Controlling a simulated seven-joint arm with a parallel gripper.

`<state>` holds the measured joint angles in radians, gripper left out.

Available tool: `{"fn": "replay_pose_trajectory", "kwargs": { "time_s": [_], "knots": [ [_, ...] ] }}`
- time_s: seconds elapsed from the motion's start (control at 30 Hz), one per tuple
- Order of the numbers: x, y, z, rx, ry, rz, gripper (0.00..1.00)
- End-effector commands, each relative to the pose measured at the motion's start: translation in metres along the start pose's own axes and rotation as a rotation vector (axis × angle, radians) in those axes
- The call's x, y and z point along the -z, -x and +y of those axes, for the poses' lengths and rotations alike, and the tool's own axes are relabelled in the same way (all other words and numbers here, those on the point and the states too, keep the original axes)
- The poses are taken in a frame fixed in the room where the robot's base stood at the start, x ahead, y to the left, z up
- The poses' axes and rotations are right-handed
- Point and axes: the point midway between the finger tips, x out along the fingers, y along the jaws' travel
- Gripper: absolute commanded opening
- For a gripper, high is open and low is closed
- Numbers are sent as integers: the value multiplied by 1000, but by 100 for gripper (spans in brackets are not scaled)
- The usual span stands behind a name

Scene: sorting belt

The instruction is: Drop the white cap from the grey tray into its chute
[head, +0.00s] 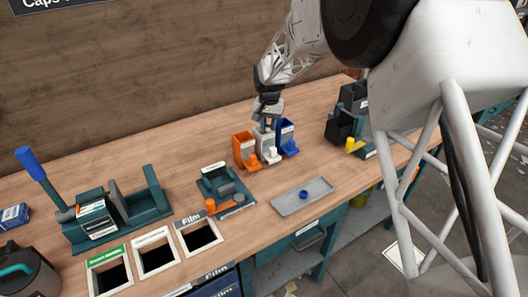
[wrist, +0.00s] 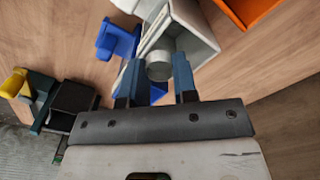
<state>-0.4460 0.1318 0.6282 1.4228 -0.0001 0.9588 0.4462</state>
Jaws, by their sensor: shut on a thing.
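My gripper (head: 267,123) is above the white chute (head: 264,144), pointing down. In the wrist view my gripper (wrist: 158,72) has its two blue fingers on either side of the white cap (wrist: 158,66) and is shut on it. The open mouth of the white chute (wrist: 205,42) lies just beyond the fingertips in that view. I cannot tell how far the cap is above or inside the mouth. In the head view the cap is not clearly visible between the fingers. The grey tray (head: 288,206) lies nearer the front edge of the bench, with a blue cap (head: 303,194) on it.
An orange chute (head: 243,147) stands left of the white one and a blue chute (head: 288,133) right of it, both close. A teal fixture (head: 219,182) is to the left. Black bins (head: 339,127) are to the right. Framed bench openings (head: 157,252) lie front left.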

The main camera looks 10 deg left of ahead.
Motion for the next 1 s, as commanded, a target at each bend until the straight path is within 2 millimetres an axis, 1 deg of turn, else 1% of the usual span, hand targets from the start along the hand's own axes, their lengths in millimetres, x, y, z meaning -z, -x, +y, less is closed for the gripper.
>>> {"fn": "replay_pose_trajectory", "kwargs": {
  "time_s": [0.03,0.2,0.5,0.67,0.77,1.0],
  "knots": [
    [0,0,0,0,0,0,30],
    [0,0,0,0,0,0,56],
    [0,0,0,0,0,0,56],
    [0,6,0,0,0,1,56],
    [0,14,0,1,0,1,56],
    [0,43,0,1,0,2,56]
  ]
}}
